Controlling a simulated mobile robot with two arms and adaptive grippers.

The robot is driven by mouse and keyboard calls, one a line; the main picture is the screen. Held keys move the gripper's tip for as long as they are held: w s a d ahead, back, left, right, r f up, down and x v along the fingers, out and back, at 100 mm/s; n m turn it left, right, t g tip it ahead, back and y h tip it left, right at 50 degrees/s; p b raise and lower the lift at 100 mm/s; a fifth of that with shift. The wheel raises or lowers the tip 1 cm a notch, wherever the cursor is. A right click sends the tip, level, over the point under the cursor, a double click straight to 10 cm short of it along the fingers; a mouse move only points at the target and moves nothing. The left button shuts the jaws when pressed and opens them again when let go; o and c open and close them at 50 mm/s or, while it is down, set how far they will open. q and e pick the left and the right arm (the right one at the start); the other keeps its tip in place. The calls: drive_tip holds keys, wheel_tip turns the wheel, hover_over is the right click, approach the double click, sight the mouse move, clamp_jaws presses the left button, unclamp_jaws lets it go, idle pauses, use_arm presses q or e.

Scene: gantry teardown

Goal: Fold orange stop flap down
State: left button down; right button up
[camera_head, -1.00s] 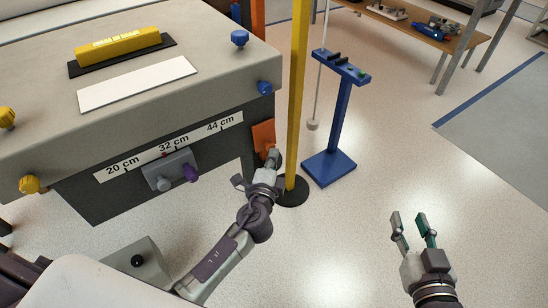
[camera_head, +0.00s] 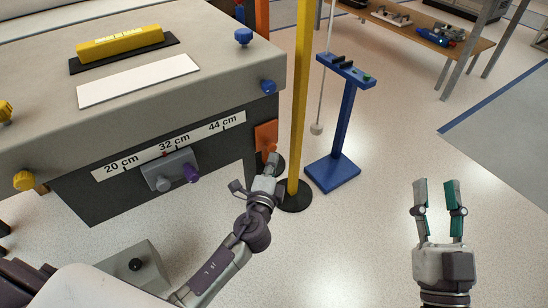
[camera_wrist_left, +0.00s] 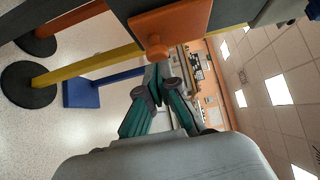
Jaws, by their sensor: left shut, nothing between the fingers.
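The orange stop flap (camera_head: 265,137) is at the right end of the dark front panel of the grey machine, beside the scale. In the left wrist view the flap (camera_wrist_left: 180,28) shows as an orange plate with a round orange knob (camera_wrist_left: 156,47). My left gripper (camera_head: 272,160) is shut and empty, just below the flap in the head view. In the left wrist view its fingertips (camera_wrist_left: 155,75) are close to the knob; I cannot tell whether they touch it. My right gripper (camera_head: 438,184) is open and empty over the floor at the right.
A yellow post (camera_head: 299,110) on a black round base stands just right of my left gripper. A blue stand (camera_head: 343,125) is behind it.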

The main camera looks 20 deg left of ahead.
use_arm(q)
drive_tip(key=s+d, duration=0.1)
drive_tip(key=s, duration=0.9)
drive_tip(key=shift+d, duration=0.2)
